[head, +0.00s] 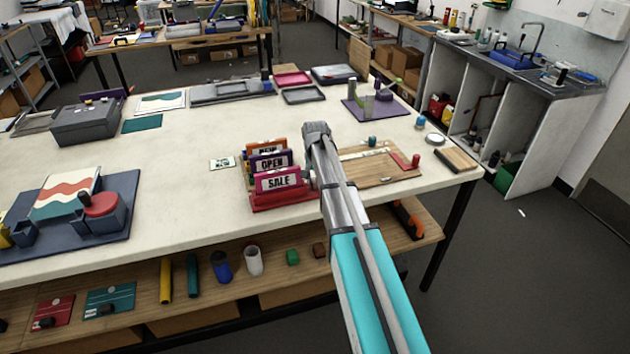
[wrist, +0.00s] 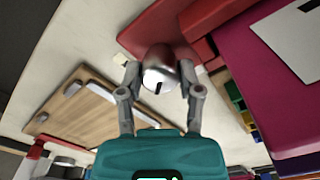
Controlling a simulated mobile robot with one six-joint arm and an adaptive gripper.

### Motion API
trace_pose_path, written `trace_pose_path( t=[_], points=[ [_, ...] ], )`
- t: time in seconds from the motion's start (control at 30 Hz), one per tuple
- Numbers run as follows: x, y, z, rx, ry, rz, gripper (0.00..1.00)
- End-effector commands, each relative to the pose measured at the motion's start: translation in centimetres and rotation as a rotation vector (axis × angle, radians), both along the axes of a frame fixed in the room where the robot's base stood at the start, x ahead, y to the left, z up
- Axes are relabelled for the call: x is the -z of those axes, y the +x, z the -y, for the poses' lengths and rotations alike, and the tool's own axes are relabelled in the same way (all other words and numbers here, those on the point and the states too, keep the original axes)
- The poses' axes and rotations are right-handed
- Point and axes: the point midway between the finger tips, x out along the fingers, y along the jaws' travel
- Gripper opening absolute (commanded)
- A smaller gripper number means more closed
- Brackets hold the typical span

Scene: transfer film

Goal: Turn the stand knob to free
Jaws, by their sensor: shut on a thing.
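The sign stand (head: 282,200) is red and stands at the table's front edge in the head view. It holds upright signs reading NEW, OPEN and SALE (head: 279,181). No label for free is readable.
A wooden board (head: 372,168) with small items lies just right of my arm. A small card (head: 222,164) lies left of the stand. A blue mat (head: 118,218) with a red-topped object is at the left.

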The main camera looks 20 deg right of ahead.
Motion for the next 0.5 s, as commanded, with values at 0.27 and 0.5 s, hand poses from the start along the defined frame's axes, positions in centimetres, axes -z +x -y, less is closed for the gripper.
trace_pose_path(
  t=[0.27,0.5],
  points=[
    [0.01,-0.01,0.0,-0.261,0.0,0.0,0.0],
    [0.01,-0.02,0.01,-0.489,0.0,0.0,0.0]
  ],
)
